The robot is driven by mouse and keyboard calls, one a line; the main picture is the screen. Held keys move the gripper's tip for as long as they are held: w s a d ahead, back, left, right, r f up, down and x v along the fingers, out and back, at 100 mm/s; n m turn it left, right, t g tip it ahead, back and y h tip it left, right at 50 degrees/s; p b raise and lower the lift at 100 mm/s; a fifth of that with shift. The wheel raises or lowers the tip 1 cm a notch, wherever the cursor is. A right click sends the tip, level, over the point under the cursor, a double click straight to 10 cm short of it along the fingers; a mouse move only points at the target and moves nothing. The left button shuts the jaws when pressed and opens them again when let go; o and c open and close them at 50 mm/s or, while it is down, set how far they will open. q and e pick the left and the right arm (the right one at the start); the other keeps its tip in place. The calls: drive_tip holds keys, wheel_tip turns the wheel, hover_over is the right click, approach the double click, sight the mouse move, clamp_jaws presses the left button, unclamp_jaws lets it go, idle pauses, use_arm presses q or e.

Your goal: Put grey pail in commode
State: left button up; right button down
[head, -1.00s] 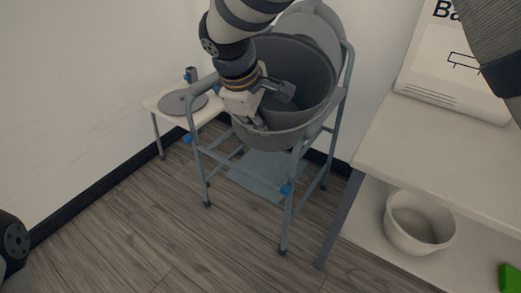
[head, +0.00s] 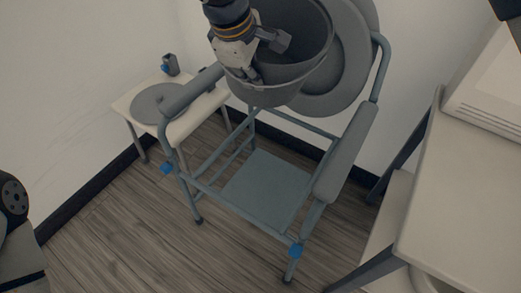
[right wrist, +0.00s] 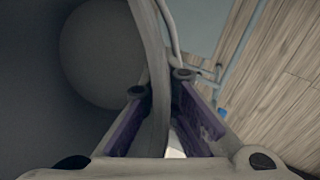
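The grey pail (head: 305,35) hangs in my right gripper (head: 265,60), over the rear of the commode (head: 345,150). In the right wrist view the gripper's two fingers (right wrist: 160,90) are on either side of the pail's wall (right wrist: 150,50) at the rim. The commode is a blue-grey frame with padded armrests, an open middle and a low panel. Its round grey lid (head: 345,60) is raised behind the pail. The pail's base looks above the frame; whether it touches is unclear.
A small white side table (head: 195,125) with a grey disc (head: 160,103) and a small dark cup (head: 170,65) stands left of the commode. A larger pale table (head: 470,200) is close on the right. Walls close off the back and left.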

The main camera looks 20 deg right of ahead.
sight(253, 89)
drive_tip(key=shift+g, duration=0.3)
drive_tip(key=x, duration=0.1)
drive_tip(key=b+x, duration=0.1)
drive_tip(key=x, duration=0.2)
drive_tip(key=shift+w+a+f+b, duration=0.1)
drive_tip(key=shift+w+a+b, duration=0.15)
drive_tip(key=shift+a+b, duration=0.05)
use_arm(q)
drive_tip(key=s+f+g+b, duration=0.2)
drive_tip(key=s+f+b, duration=0.2)
drive_tip(key=f+b, duration=0.7)
drive_tip(key=s+f+g+b, duration=0.2)
drive_tip(key=s+f+b, duration=0.3)
drive_tip(key=f+b, duration=0.5)
drive_tip(key=b, duration=0.3)
drive_tip(key=shift+s+d+f, duration=0.25)
drive_tip(key=shift+s+f, duration=0.05)
drive_tip(key=shift+f, duration=0.05)
use_arm(e)
drive_tip(key=s+f+g, duration=0.2)
drive_tip(key=s+f, duration=0.1)
drive_tip(key=f, duration=3.9)
drive_tip(key=shift+s+g, duration=0.15)
drive_tip(key=shift+g, duration=0.25)
drive_tip(key=shift+a, duration=0.15)
drive_tip(key=shift+f, duration=0.1)
drive_tip(key=c, duration=1.8)
unclamp_jaws()
